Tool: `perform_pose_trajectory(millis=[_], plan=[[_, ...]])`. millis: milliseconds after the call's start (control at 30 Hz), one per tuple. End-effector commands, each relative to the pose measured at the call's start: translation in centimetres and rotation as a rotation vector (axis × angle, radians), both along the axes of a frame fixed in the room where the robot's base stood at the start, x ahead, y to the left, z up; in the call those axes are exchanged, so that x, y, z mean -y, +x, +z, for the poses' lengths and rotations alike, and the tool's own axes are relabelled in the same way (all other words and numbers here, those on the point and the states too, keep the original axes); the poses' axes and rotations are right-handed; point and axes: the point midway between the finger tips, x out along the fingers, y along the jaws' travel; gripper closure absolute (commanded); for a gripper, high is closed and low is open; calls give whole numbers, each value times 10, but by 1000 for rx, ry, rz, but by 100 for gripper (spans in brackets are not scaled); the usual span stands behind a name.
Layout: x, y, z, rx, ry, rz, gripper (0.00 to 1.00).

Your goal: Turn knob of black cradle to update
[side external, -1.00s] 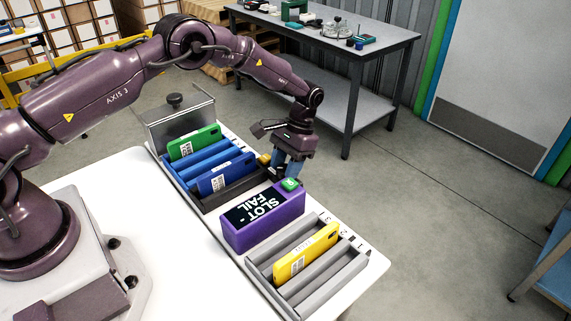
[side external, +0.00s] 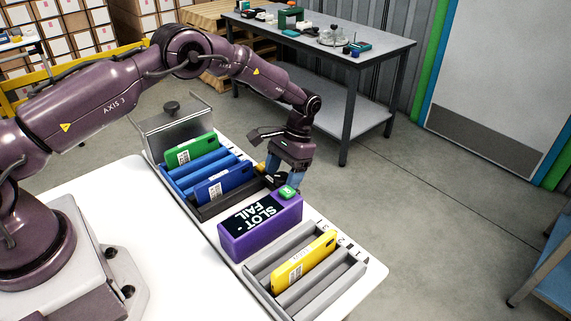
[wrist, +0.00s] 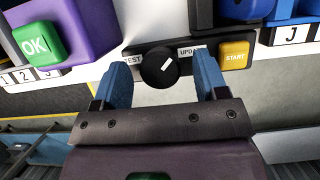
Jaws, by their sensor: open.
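The black cradle (side external: 217,207) stands between the blue cradle and the purple box, with a blue phone (side external: 222,187) leaning in it. Its small panel (wrist: 135,51) has a round black knob (wrist: 160,67) between the labels TEST and UPDATE. The knob's white mark slants up and right, toward the UPDATE side. My gripper (wrist: 159,74) is open, with one blue finger to either side of the knob and gaps visible in the wrist view. In the side view my gripper (side external: 286,180) is low behind the cradle and hides most of the panel.
A yellow START button (wrist: 234,54) sits right of the knob. The purple box (side external: 260,232) reads SLOT - FAIL and has a green OK button (wrist: 38,42). A grey rack (side external: 262,270) holds a yellow phone (side external: 303,262). A blue cradle (side external: 196,167) holds a green phone (side external: 191,150).

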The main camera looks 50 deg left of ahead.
Motion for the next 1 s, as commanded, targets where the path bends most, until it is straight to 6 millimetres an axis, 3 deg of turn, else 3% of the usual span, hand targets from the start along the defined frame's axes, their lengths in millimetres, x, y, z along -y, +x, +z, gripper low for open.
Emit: perform_pose_trajectory(millis=[167,567,800,1000], plan=[[0,8,18,5,0,0,33],[0,42,99,7,0,0,33],[0,49,116,4,0,0,33],[0,49,119,1,0,0,33]])
